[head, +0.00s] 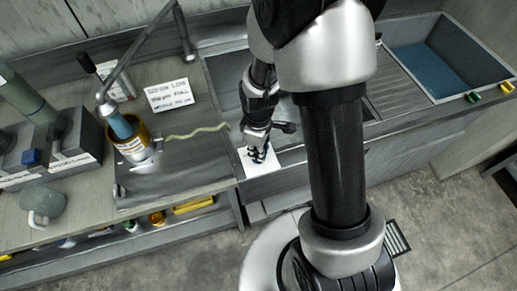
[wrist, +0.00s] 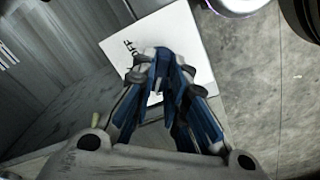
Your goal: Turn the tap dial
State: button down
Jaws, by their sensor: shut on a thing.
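A white plate (head: 246,161) sits at the front edge of the counter, below the arm. In the wrist view the white plate (wrist: 188,38) shows dark lettering that reads OFF near its left side. My gripper (head: 258,151) is over this plate, pointing down at it. In the wrist view the blue-padded fingers of my gripper (wrist: 160,66) are close together over the plate, shut on the tap dial. The dial itself is mostly hidden by the fingers, so its pointing direction cannot be told.
A white sign (head: 169,94) and a blue-and-orange cylinder (head: 124,128) under a metal pipe (head: 140,60) stand left of the gripper. A pale wavy strip (head: 195,132) reaches towards the plate. A blue-bottomed basin (head: 436,68) is at right. Grey floor (head: 450,215) lies in front.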

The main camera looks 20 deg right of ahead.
jog(key=c, duration=1.6)
grip_release()
notch_tip(320, 180, up, 12)
jog(key=s+r+m+t, duration=0.4)
jog(key=s+r+m, duration=0.6)
jog(key=s+r, duration=0.4)
jog(key=shift+s+d+r+t+b, duration=0.15)
jog(key=shift+s+r+t+b, duration=0.2)
jog(key=shift+s, duration=0.3)
